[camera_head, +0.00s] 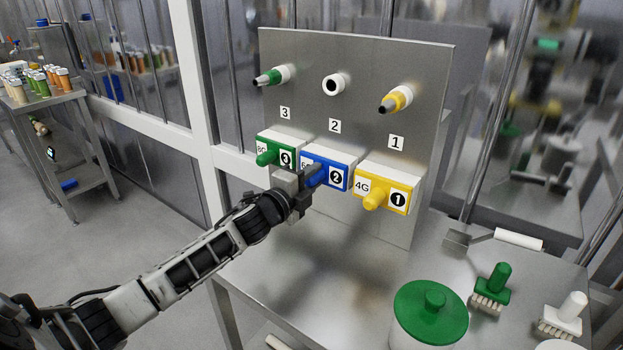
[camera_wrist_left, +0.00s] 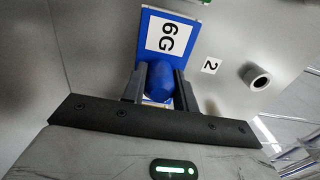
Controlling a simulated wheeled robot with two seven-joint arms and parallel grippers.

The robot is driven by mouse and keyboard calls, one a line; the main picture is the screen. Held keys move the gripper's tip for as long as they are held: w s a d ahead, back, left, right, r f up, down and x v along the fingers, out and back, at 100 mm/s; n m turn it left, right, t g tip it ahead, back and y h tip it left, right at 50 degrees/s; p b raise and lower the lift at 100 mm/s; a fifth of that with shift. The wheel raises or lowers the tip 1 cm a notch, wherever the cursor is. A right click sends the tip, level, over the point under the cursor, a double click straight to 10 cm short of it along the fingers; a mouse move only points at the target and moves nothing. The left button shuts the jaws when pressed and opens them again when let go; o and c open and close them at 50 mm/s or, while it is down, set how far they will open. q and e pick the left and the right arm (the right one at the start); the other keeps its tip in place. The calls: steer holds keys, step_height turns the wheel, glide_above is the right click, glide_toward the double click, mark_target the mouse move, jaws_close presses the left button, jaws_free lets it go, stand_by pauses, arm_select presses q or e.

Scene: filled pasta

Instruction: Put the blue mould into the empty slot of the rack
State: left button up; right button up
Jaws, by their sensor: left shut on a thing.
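The blue mould (camera_head: 337,177), a block with a round knob and labels "6G" and "2", sits at the middle place of the metal rack (camera_head: 300,104), between the green mould (camera_head: 283,151) and the yellow mould (camera_head: 393,190). My left gripper (camera_head: 313,182) is shut on the blue mould's knob. The left wrist view also shows the blue mould (camera_wrist_left: 174,40) with the knob between the fingers (camera_wrist_left: 160,85). I cannot tell how deep the mould sits, as its rear is hidden. My right gripper is not in view.
Above the moulds, green (camera_head: 271,76), white (camera_head: 335,84) and yellow (camera_head: 396,99) nozzles stick out from the panel.

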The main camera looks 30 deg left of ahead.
arm_select(q)
steer(key=shift+r, duration=0.2)
steer(key=o, duration=1.1)
steer(key=shift+w, duration=0.1)
steer(key=shift+c, duration=0.2)
steer(key=shift+o, duration=1.3)
steer(key=shift+f, duration=0.25)
steer(key=shift+s+a+p, duration=0.15)
steer(key=shift+s+p, duration=0.35)
steer(key=shift+s, duration=1.3)
steer(key=shift+s+a+p, duration=0.1)
steer(key=shift+s+p, duration=0.4)
steer(key=shift+s, duration=1.25)
